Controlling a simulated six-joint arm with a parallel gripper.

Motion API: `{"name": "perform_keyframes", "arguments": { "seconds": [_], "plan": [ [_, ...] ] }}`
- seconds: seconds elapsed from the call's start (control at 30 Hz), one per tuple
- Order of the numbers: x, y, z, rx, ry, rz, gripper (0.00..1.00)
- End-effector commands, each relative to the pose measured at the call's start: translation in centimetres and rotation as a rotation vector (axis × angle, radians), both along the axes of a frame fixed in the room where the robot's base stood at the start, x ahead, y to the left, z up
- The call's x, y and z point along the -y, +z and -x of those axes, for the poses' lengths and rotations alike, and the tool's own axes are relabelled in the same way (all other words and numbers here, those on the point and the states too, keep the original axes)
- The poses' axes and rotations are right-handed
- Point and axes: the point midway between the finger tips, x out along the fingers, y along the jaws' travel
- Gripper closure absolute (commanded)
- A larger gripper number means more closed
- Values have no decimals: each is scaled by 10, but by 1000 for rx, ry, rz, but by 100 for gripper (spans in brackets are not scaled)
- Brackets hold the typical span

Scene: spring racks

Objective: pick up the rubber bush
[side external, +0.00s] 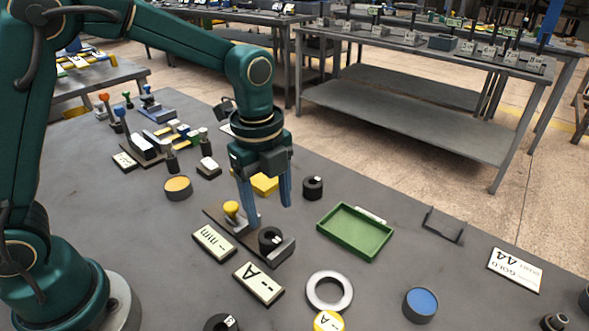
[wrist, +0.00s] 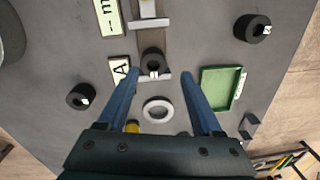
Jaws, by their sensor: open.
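Three similar black ring-shaped bushes are in view, and I cannot tell by marking which is the rubber bush. One black bush (side external: 270,239) sits on the front end of a small metal rack (side external: 283,254); it also shows in the wrist view (wrist: 152,64). A second (side external: 313,187) stands on the table behind, and a third (side external: 221,324) lies at the bottom edge. My gripper (side external: 270,213) is open and empty, pointing down above the rack. In the wrist view its fingers (wrist: 159,66) reach toward either side of the racked bush, apparently above it.
A yellow-topped part (side external: 231,209) stands at the rack's other end, with label plates (side external: 258,284) beside it. A green tray (side external: 355,232) lies to the right, a grey ring (side external: 329,292) in front. A yellow block (side external: 264,184) is behind the fingers.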

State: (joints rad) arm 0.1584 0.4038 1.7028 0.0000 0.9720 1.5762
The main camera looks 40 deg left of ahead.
Motion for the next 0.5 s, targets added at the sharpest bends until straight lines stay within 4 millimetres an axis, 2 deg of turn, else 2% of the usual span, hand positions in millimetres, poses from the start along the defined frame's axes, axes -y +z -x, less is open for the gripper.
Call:
{"name": "perform_keyframes", "arguments": {
  "seconds": [0.03,0.5],
  "plan": [
    [2,-9,1,-26,-6,-5,33],
    [4,-61,7,-67,-12,-11,33]
  ]
}}
